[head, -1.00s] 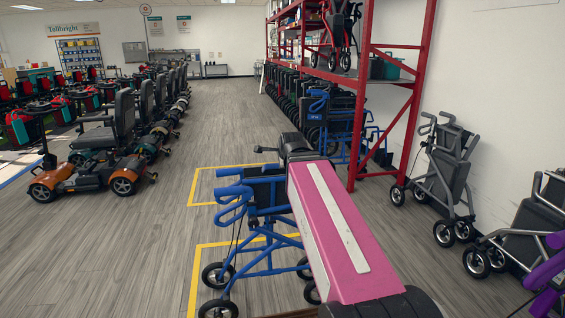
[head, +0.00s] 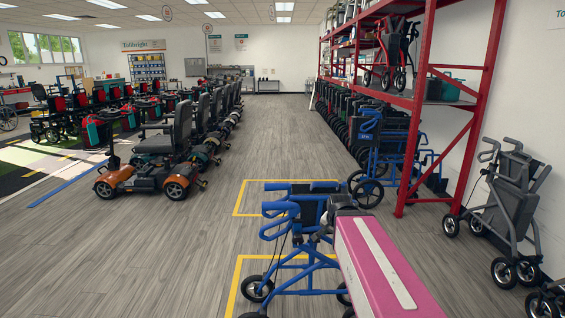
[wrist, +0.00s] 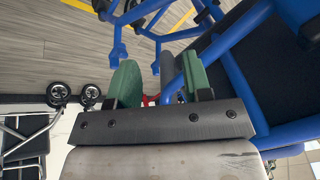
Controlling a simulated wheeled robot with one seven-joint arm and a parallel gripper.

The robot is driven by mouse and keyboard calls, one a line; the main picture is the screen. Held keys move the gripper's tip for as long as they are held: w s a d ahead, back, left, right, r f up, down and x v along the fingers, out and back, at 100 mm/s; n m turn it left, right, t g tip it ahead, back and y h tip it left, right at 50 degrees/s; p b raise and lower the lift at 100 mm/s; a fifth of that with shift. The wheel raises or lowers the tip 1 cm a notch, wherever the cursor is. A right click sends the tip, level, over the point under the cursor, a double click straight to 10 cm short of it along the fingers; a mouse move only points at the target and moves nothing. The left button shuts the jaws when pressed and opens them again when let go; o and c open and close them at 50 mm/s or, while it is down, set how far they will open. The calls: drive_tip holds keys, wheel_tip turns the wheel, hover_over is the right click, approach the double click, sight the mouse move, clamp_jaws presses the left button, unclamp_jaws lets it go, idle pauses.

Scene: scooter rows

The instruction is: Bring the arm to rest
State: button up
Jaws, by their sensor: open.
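My gripper (wrist: 158,78) shows in the wrist view with its two green fingers apart and nothing clearly held between them. Blue tubes of a rollator lie beyond and beside the fingers; I cannot tell whether they touch. In the head view my pink arm reaches up from the bottom right towards the blue rollator (head: 303,262), which stands upright by yellow floor markings. The fingers cannot be made out in the head view.
A red shelf rack (head: 412,165) stands to the right with blue rollators under it. A grey folded rollator (head: 512,205) is by the right wall. An orange scooter (head: 150,170) heads a row at left. The grey floor aisle (head: 255,130) between is clear.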

drive_tip(key=s+f+n+g, duration=0.4)
drive_tip(key=s+f+n, duration=0.4)
drive_tip(key=f, duration=0.4)
drive_tip(key=shift+s+f, duration=0.4)
